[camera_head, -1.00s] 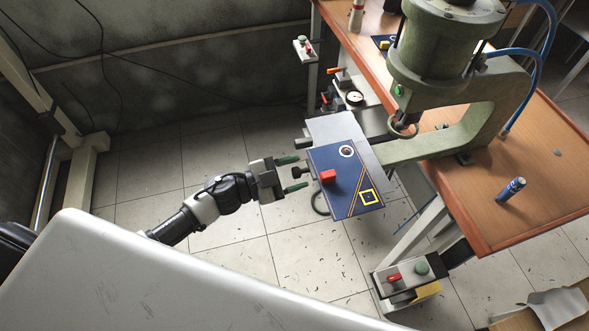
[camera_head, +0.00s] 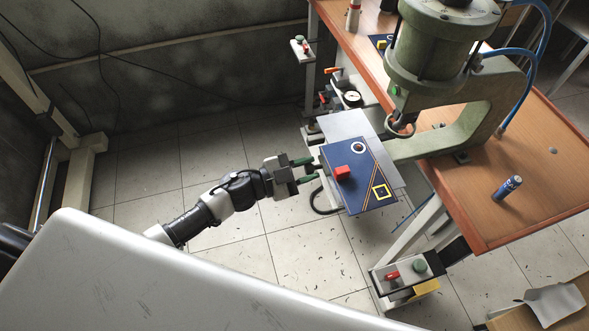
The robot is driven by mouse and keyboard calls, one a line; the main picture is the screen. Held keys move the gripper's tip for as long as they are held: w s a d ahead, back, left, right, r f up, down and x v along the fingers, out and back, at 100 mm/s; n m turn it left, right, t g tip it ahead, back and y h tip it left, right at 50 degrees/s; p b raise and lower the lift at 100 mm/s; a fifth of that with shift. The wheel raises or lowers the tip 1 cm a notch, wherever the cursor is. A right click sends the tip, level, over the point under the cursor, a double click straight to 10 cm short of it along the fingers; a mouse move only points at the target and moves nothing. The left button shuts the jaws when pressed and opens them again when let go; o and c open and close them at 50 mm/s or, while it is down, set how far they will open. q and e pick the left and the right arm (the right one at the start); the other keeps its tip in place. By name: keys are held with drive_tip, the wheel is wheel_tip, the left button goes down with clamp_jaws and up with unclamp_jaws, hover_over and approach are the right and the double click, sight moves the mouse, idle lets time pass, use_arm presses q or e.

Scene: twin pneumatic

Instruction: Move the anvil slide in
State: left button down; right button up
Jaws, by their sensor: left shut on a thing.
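The anvil slide is a dark blue plate (camera_head: 340,190) with a red block (camera_head: 343,173), a yellow-framed square and a white ring on top. It lies partly over the silver plate (camera_head: 340,124) in front of the green press (camera_head: 440,50) in the head view. My left gripper (camera_head: 308,170) is at the slide's left edge, with its two green-tipped fingers closed about the slide's dark knob. The knob is mostly hidden between the fingers. My right gripper is out of view.
The wooden bench (camera_head: 480,220) carries the press and a blue can (camera_head: 508,188). A gauge (camera_head: 352,99) and levers are behind the slide.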

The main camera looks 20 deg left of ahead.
use_arm(q)
drive_tip(key=shift+w+d, duration=0.35)
drive_tip(key=shift+d, duration=0.1)
drive_tip(key=c, duration=0.9)
unclamp_jaws()
drive_tip(key=shift+o, duration=0.2)
drive_tip(key=b+v, duration=0.2)
drive_tip(key=v, duration=0.9)
drive_tip(key=shift+b, duration=0.35)
